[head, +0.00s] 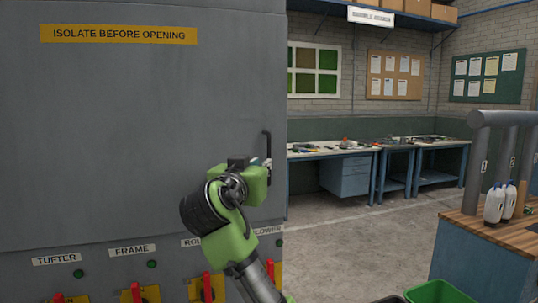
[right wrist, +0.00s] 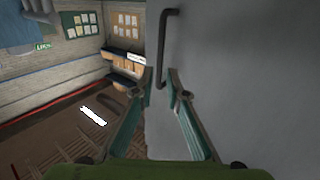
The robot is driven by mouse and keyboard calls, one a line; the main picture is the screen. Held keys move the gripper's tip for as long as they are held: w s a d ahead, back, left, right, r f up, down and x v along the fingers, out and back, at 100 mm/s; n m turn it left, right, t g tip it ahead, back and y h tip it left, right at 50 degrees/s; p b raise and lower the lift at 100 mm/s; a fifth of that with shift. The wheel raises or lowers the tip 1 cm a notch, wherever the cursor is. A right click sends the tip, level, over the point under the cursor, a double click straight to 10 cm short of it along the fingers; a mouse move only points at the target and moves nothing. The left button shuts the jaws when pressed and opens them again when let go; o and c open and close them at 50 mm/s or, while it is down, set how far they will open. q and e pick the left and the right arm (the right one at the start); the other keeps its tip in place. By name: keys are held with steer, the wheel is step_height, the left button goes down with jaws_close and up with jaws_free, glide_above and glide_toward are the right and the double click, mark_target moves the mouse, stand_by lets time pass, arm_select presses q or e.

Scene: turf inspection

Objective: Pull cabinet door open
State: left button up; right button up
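The large grey cabinet door (head: 120,130) fills the left of the head view and looks closed. Its dark bar handle (head: 267,143) stands upright near the door's right edge; it also shows in the right wrist view (right wrist: 163,45). My right gripper (head: 262,163) is at the lower part of the handle in the head view. In the right wrist view its two fingers (right wrist: 161,75) are apart, with the handle's lower end showing between the tips. I see a gap on both sides, so the fingers do not look closed on it. My left gripper is out of view.
A row of red switches (head: 208,288) with labels lies below the door. Workbenches (head: 345,150) stand along the back wall. A wood-topped blue counter (head: 490,240) with white bottles and a green bin (head: 440,292) are at right. The floor between is open.

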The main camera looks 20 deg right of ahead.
steer(key=p+x, duration=0.2)
steer(key=x, duration=0.6)
steer(key=shift+w+d, duration=0.15)
steer(key=shift+w, duration=0.1)
jaws_close()
steer(key=shift+s, duration=0.1)
